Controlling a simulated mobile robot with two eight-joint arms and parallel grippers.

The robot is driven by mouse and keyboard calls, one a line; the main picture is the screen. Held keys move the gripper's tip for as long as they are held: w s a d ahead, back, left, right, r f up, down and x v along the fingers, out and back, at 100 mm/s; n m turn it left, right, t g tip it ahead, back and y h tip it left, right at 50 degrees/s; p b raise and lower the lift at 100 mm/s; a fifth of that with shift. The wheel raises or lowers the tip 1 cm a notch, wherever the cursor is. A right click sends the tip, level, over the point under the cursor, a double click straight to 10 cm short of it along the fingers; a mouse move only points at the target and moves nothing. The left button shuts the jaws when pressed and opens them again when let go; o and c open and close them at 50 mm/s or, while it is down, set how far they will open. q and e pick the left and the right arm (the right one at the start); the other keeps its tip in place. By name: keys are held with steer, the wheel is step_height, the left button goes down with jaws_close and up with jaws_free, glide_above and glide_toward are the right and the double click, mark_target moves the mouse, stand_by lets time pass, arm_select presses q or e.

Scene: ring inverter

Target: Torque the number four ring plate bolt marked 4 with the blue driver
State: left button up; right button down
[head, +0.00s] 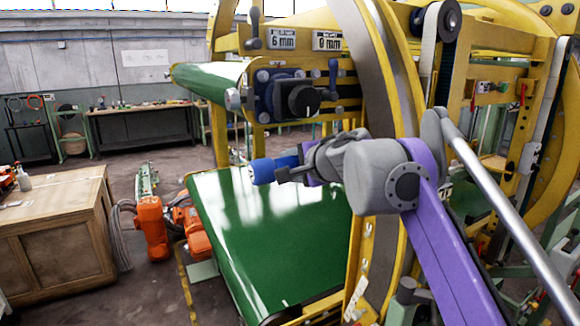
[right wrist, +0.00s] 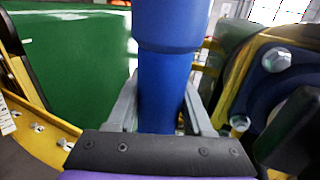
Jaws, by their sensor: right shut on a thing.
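The blue driver (head: 263,171) is held roughly level, its free end pointing left, above the green belt. My right gripper (head: 300,168) is shut on it. In the right wrist view the driver (right wrist: 168,60) stands between the two grey fingers and hides what lies behind it. Bolt heads show on the dark blue plate (head: 262,92), up and left of the driver, apart from it. Two larger bolts (right wrist: 276,60) show at right in the wrist view. Small bolts sit on a yellow plate (right wrist: 45,118) at left. I cannot read a 4 on any bolt. My left gripper is out of view.
The large yellow ring (head: 385,60) rises close behind my right arm. A green belt (head: 255,225) slopes below the driver. A black knob (head: 303,100) juts out beside the blue plate. A wooden cabinet (head: 60,245) and orange machine parts (head: 152,228) stand at left.

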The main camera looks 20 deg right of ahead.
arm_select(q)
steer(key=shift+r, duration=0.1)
arm_select(e)
steer(key=shift+r+p, duration=0.15)
steer(key=shift+p, duration=0.15)
arm_select(q)
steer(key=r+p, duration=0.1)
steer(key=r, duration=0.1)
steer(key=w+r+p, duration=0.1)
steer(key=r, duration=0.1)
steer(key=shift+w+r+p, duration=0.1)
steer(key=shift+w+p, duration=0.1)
steer(key=shift+p, duration=0.15)
arm_select(e)
steer(key=d, duration=0.6)
steer(key=shift+w, duration=0.25)
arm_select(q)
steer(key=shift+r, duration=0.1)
arm_select(e)
steer(key=shift+s+d, duration=0.1)
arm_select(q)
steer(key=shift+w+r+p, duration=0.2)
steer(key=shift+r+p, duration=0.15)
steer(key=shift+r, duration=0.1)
